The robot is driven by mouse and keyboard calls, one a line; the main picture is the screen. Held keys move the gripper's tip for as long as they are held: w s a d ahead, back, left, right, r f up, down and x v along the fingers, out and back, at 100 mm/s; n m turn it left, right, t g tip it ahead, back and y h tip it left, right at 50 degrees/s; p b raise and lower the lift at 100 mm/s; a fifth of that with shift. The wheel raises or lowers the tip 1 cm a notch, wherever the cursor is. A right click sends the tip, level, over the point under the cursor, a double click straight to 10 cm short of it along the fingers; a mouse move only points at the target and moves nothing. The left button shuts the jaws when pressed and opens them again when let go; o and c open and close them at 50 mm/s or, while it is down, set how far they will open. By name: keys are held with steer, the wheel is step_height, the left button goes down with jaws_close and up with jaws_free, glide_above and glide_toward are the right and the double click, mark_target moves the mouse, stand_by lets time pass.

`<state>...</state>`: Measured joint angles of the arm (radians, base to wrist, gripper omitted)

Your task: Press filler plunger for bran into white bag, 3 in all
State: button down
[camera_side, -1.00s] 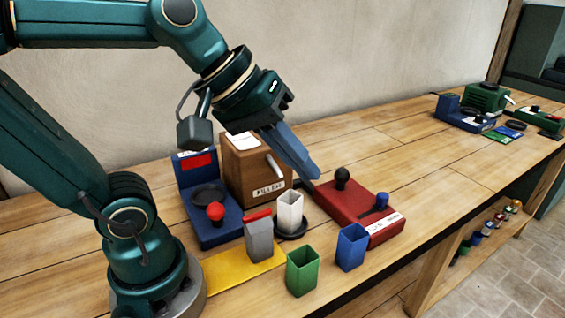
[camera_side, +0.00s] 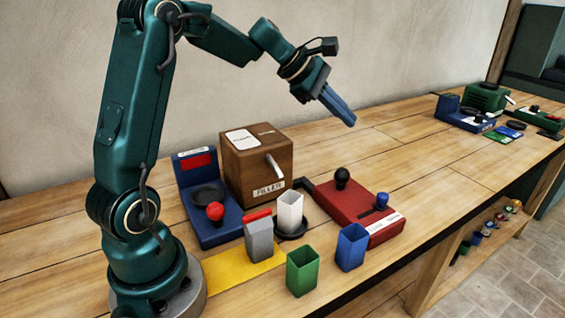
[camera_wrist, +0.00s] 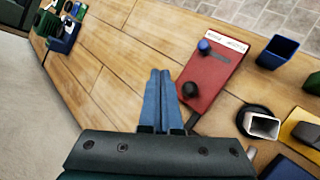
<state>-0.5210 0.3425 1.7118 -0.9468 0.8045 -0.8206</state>
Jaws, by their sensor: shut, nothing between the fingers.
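The filler (camera_side: 257,172) is a brown wooden box labelled FILLER, with a white paper on its top and a pale spout or lever (camera_side: 275,166) on its front. No part that I can surely call its plunger stands out. The white bag (camera_side: 290,212) stands upright and open on a round black dish (camera_side: 291,232) in front of the filler. In the wrist view the white bag (camera_wrist: 262,126) shows at lower right. My gripper (camera_side: 351,121) is shut and empty, raised behind and above the red device; its blue fingers (camera_wrist: 160,80) lie together in the wrist view.
A red device (camera_side: 360,213) with black and blue knobs stands right of the bag. A blue scale-like device (camera_side: 208,205) with a red knob stands left. A yellow mat (camera_side: 235,270) lies at front. The bench's middle right is clear.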

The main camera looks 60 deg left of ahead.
mark_target(344, 169)
steer(key=shift+f, duration=0.15)
steer(key=shift+f, duration=4.3)
steer(key=shift+f, duration=0.15)
steer(key=shift+a+f, duration=0.1)
steer(key=shift+f, duration=0.15)
steer(key=shift+f, duration=1)
steer(key=shift+r, duration=1.4)
steer(key=shift+r, duration=2.55)
